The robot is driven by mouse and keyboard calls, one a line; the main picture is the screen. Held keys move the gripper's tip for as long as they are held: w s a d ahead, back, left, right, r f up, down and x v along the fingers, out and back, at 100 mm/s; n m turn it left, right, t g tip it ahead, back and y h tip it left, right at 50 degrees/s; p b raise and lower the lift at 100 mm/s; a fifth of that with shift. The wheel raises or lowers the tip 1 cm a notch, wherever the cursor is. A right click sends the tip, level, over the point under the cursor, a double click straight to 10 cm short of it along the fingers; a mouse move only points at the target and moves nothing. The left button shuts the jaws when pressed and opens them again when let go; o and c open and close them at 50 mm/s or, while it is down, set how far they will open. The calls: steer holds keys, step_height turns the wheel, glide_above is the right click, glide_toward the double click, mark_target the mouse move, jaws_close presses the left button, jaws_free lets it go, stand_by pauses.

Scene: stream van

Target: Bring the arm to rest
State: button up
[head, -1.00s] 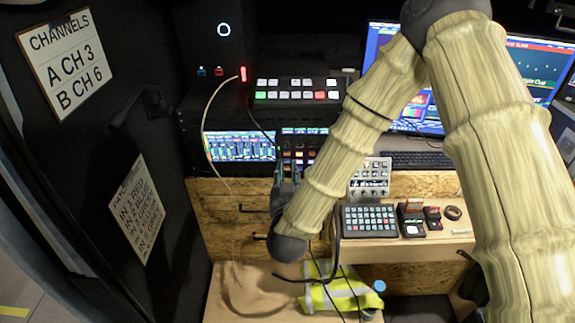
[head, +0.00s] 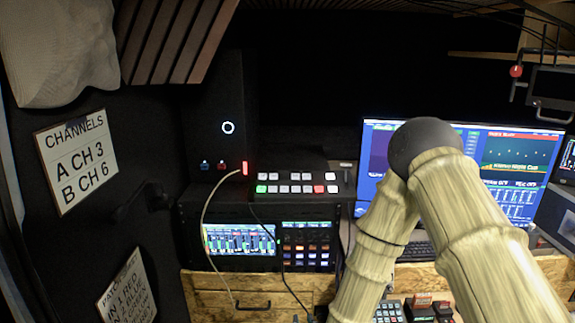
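My arm's pale, bamboo-like links (head: 480,235) enter from the lower right and bend at a dark joint (head: 424,147) in front of the monitor. The forearm (head: 372,255) slopes down and left and leaves the picture at the bottom edge. My gripper is below the picture, so its fingers and anything in them are hidden.
A switcher panel (head: 298,190) with lit buttons sits on a rack unit with a small screen (head: 238,240). A pale cable (head: 205,225) hangs from a red-lit port. The monitor (head: 375,170) is behind my arm. A channels sign (head: 75,160) hangs left.

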steer(key=s+d+f+g, duration=0.4)
steer(key=s+d+f, duration=0.1)
steer(key=s+f, duration=0.3)
steer(key=s+d+f+g, duration=0.3)
steer(key=s+d+f, duration=0.1)
steer(key=s+f, duration=0.45)
steer(key=s+d+f+g, duration=0.3)
steer(key=s+d, duration=0.1)
steer(key=s, duration=0.5)
steer(key=s+d+f+m+g+h, duration=0.1)
steer(key=s+d+f+g, duration=0.1)
steer(key=s+d, duration=0.3)
steer(key=s+g+b, duration=0.1)
steer(key=s, duration=0.3)
steer(key=shift+d+f, duration=0.15)
steer(key=shift+f, duration=0.25)
steer(key=shift+w, duration=0.1)
